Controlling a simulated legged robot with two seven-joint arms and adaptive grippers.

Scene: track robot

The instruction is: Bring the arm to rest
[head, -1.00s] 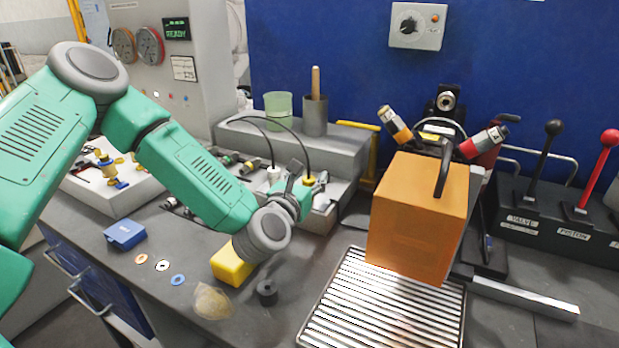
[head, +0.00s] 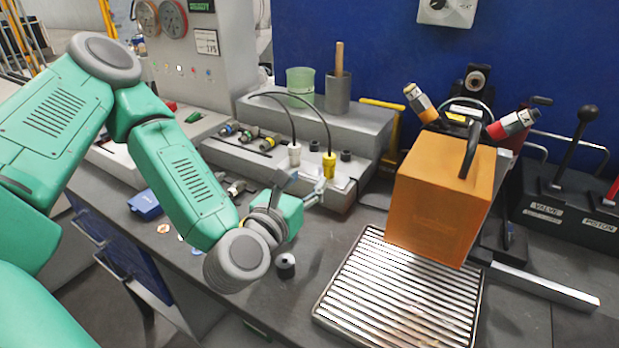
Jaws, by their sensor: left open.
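My left arm (head: 182,175) comes in from the left and reaches over the grey workbench (head: 290,315). Its left gripper (head: 303,188) is open, with its fingers pointing away toward the grey stepped block at the back. Nothing shows between the fingers. They overlap the front of the block in the picture, and I cannot tell whether they touch it. The wrist hangs over the bench, left of a small dark cylinder (head: 285,265). My right gripper is out of view.
An orange box (head: 440,205) stands at the back of a slatted metal grate (head: 395,300), right of the gripper. White and yellow cable plugs (head: 328,165) stand close behind the fingers. A blue box (head: 145,204) lies left. Levers (head: 585,115) stand far right.

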